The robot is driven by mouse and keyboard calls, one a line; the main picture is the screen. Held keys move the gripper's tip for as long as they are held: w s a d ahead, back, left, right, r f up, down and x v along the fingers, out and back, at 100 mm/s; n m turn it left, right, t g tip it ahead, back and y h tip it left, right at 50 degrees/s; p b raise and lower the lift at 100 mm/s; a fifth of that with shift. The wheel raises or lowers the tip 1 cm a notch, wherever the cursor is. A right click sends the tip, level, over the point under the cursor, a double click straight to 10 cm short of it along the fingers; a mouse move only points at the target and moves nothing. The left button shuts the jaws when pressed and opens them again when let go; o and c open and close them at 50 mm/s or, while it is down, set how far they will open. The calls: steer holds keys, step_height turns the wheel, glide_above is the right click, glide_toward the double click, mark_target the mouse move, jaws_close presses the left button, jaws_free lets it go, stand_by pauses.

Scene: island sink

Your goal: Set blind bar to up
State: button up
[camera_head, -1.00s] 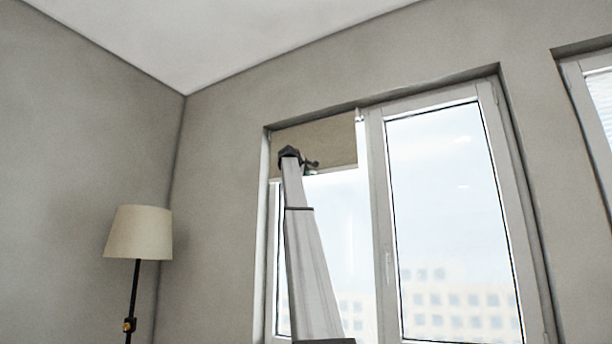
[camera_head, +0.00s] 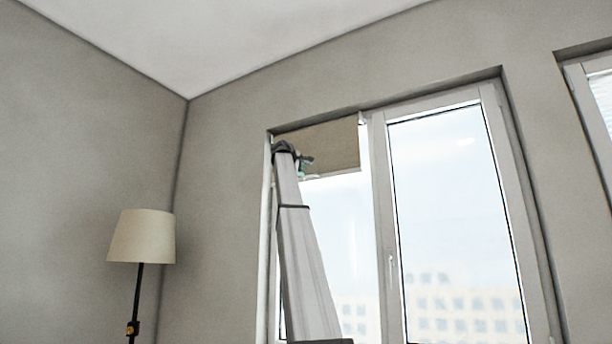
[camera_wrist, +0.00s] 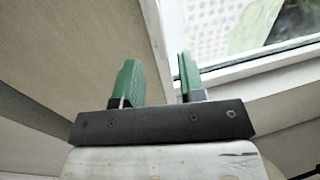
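The beige roller blind (camera_head: 335,146) hangs over the top of the left window pane in the head view. Its blind bar (camera_head: 340,175) runs along the lower edge, high on the window. My gripper (camera_head: 306,161) is raised in front of the blind's left part, just above the bar's height. In the wrist view my gripper (camera_wrist: 158,70) shows two green fingers standing apart with nothing clearly held between them. A pale strip runs diagonally beyond the gap; I cannot tell if it is the bar or window frame. Contact with the blind cannot be made out.
The window frame (camera_head: 378,220) divides the two panes, and a handle (camera_head: 392,272) sits on it. The window recess edge is close to my arm on the left. A floor lamp (camera_head: 142,237) stands further left. The space right of my arm is clear.

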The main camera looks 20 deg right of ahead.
steer(key=v, duration=0.3)
steer(key=shift+s+a, duration=0.1)
steer(key=shift+a, duration=0.05)
stand_by(0.5)
